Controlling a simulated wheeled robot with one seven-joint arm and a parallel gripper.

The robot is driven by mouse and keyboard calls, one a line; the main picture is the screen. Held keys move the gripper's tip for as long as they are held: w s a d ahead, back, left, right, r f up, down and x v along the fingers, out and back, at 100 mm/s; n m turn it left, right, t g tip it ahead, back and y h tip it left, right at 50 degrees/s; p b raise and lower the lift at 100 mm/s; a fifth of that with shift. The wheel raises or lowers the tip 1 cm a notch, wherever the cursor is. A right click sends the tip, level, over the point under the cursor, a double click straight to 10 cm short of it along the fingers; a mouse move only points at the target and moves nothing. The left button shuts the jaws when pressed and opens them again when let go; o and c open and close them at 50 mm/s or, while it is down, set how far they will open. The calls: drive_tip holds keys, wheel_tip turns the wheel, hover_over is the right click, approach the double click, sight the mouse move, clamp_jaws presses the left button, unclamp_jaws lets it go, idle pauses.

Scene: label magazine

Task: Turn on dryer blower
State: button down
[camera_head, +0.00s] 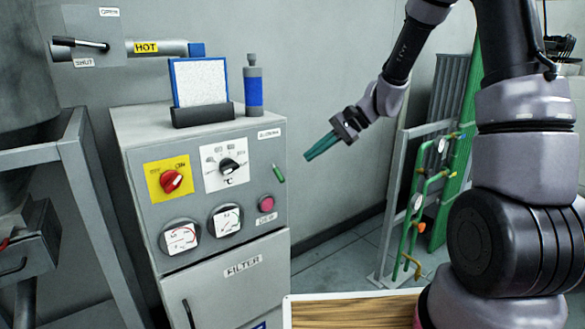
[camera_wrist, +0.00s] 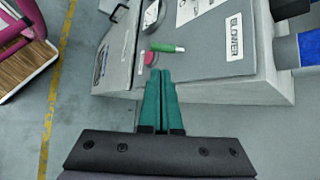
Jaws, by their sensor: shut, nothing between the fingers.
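The grey dryer cabinet (camera_head: 222,205) stands left of centre in the head view. On the right of its front panel is a small green switch lever (camera_head: 278,174), slanting in the picture. A label sits above it, read as BLOWER (camera_wrist: 234,37) in the wrist view. The lever (camera_wrist: 166,48) also shows there, just beyond my fingertips. My gripper (camera_head: 308,157) has teal fingers, closed together and empty. In the head view it hangs right of the lever, apart from it. In the wrist view the fingertips (camera_wrist: 160,73) look close to the lever; contact cannot be told.
A pink button (camera_head: 266,204) sits below the lever. A red knob (camera_head: 171,181), a temperature dial (camera_head: 229,167) and two gauges share the panel. A blue-framed filter (camera_head: 200,83) and a blue bottle (camera_head: 253,88) stand on top. Green pipework (camera_head: 418,205) stands to the right.

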sight(278, 174)
drive_tip(key=shift+w+f, duration=0.2)
drive_tip(key=shift+w, duration=0.15)
drive_tip(key=x, duration=1)
